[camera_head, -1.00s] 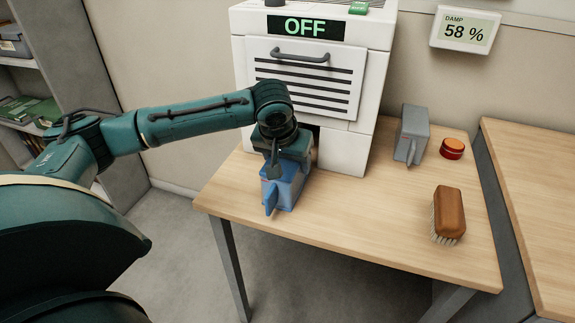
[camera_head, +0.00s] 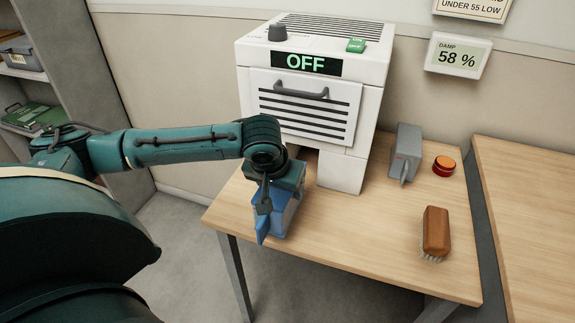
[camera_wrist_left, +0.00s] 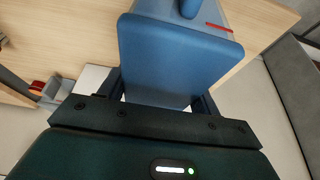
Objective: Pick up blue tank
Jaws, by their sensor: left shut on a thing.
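The blue tank (camera_head: 284,219) is at the left front part of the wooden table, below and in front of the white machine. My left gripper (camera_head: 272,197) is shut on it from above and partly hides it. In the left wrist view the blue tank (camera_wrist_left: 180,58) fills the space between the fingers. I cannot tell for sure whether the tank touches the tabletop. My right gripper does not show.
The white machine (camera_head: 347,133) reads OFF and has an opening low at its left. A grey tank (camera_head: 404,150), a red-orange round item (camera_head: 444,166) and a brown brush (camera_head: 437,231) stand on the table (camera_head: 350,230). The table's front middle is clear.

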